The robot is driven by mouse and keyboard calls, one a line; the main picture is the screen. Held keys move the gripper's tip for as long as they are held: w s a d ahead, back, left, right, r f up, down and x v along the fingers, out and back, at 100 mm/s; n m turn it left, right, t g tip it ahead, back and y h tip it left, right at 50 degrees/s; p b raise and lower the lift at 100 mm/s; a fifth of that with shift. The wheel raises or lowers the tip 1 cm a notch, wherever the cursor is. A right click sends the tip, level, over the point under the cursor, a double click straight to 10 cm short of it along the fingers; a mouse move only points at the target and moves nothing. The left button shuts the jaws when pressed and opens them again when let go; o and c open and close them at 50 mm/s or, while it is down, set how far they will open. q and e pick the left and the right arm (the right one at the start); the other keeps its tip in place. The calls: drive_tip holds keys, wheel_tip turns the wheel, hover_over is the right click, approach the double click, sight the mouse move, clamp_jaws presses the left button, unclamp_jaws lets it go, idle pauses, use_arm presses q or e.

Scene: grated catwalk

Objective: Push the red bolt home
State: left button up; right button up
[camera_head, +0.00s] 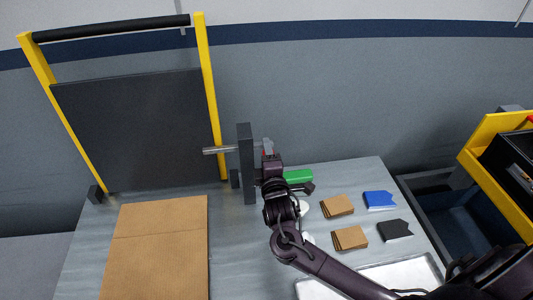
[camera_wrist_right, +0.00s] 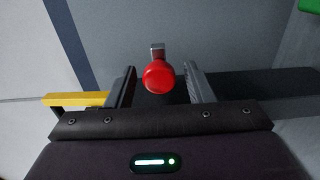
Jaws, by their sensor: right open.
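The bolt's grey bar (camera_head: 222,150) sticks out to the left of a dark upright plate (camera_head: 246,170), and its end overlaps the gate's yellow right post (camera_head: 211,110) in the head view. The bolt's round red knob (camera_wrist_right: 158,77) shows in the right wrist view, between the two fingers, with a gap on each side. My right gripper (camera_wrist_right: 160,88) is open around or just short of the knob; I cannot tell the depth. In the head view my right gripper (camera_head: 269,158) is just right of the plate and mostly hides the knob. My left gripper is out of view.
A green block (camera_head: 298,176) lies close to my right gripper. Brown (camera_head: 337,205), blue (camera_head: 379,200) and dark (camera_head: 395,230) pieces lie on the grey table (camera_head: 75,255) at right. A cardboard sheet (camera_head: 160,250) covers the front left. A yellow-edged bin (camera_head: 475,160) stands far right.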

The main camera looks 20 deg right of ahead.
drive_tip(key=b+v, duration=0.1)
drive_tip(key=v, duration=0.6)
drive_tip(key=shift+s+a+b, duration=0.2)
drive_tip(key=shift+b, duration=0.2)
drive_tip(key=shift+f, duration=0.15)
